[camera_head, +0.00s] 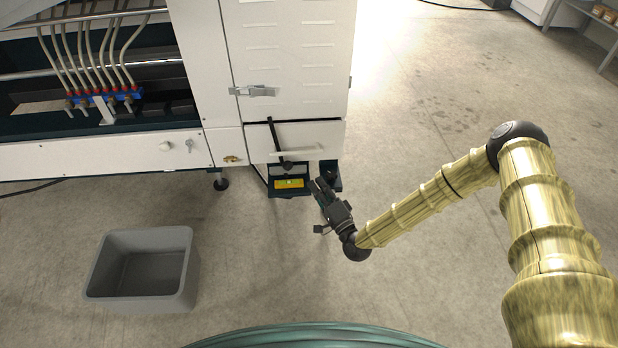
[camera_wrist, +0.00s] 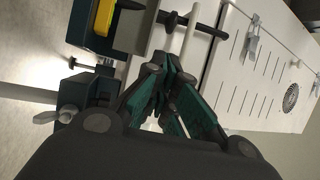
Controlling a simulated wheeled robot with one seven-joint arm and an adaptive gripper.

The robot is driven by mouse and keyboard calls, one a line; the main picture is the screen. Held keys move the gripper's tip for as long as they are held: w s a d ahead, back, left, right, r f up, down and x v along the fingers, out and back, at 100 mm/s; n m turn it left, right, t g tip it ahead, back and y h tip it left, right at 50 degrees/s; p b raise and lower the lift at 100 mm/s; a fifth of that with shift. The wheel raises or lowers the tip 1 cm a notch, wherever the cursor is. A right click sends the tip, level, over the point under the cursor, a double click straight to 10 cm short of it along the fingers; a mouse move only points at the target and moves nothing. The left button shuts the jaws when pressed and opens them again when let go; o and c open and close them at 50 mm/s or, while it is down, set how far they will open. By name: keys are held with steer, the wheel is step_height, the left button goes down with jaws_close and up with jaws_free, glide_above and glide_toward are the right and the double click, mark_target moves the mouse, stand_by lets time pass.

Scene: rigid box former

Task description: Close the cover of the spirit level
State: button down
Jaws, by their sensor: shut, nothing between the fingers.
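The spirit level (camera_head: 289,183) is a yellow bar with a small green spot, set in a dark housing low at the machine's front corner. Its yellow face is uncovered. In the wrist view, part of the yellow bar (camera_wrist: 104,16) shows at the upper left. I cannot tell the cover apart from the dark parts around the level. My gripper (camera_head: 318,185) is just right of the level, apart from the yellow bar in the picture. In the wrist view, my gripper (camera_wrist: 163,70) has its green-padded fingers together and holds nothing.
The white machine cabinet (camera_head: 290,55) stands behind the level. A black lever (camera_head: 277,141) and a pale bar handle (camera_head: 298,151) sit just above it. A dark foot block (camera_head: 331,178) is close to my fingers. A grey bin (camera_head: 141,270) stands at left.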

mark_target(303, 168)
steer(key=b+x, duration=0.3)
steer(key=x, duration=0.5)
steer(key=shift+w+a+f+b, duration=0.1)
steer(key=shift+b, duration=0.3)
steer(key=shift+w+a+r, duration=0.25)
steer(key=shift+w+a, duration=0.05)
steer(key=shift+w, duration=0.25)
